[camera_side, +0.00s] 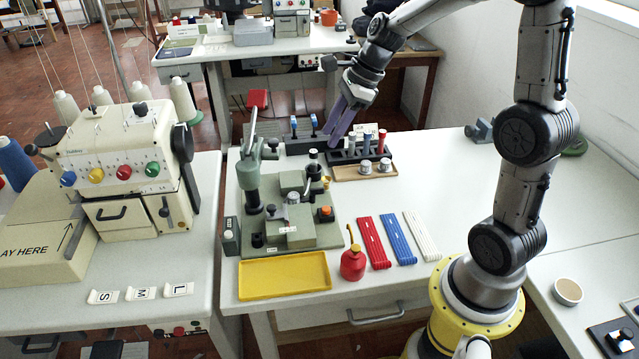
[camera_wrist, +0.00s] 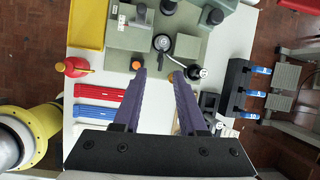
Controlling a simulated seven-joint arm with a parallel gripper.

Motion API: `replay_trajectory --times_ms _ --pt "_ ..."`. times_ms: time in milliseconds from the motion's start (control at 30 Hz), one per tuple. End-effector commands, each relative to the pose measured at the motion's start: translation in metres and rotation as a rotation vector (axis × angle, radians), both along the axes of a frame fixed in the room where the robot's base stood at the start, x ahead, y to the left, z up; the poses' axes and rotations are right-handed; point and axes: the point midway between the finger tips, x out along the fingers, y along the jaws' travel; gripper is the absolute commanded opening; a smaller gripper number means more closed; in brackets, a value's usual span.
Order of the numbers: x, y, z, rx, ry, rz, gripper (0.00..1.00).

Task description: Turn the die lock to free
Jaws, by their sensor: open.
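My gripper (camera_side: 335,138), with purple fingers, is open and empty above the table, behind and right of the press. Its fingers (camera_wrist: 158,74) also show in the wrist view.
A red bottle (camera_side: 353,263), red, blue and white strips (camera_side: 397,238) and a yellow tray (camera_side: 284,275) lie in front. The right table is largely clear.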

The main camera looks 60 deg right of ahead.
Motion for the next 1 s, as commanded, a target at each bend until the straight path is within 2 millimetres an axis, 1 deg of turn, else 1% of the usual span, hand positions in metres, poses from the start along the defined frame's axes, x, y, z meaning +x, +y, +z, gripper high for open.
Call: replay_trajectory --times_ms 33,100,200,300,367,467,800,1000 --pt "0.002 -0.011 -0.013 0.016 0.026 -0.027 0.41" --pt "0.001 -0.021 -0.026 0.030 0.055 -0.051 0.41" --pt "-0.002 -0.029 -0.038 0.044 0.081 -0.073 0.41" --pt "-0.003 -0.032 -0.042 0.045 0.084 -0.082 0.41" --pt "-0.002 -0.031 -0.047 0.047 0.085 -0.080 0.41" --pt "0.002 -0.026 -0.060 0.047 0.087 -0.077 0.41" --pt "0.019 -0.007 -0.122 0.045 0.088 -0.077 0.41" --pt "0.028 0.001 -0.150 0.045 0.086 -0.077 0.41"
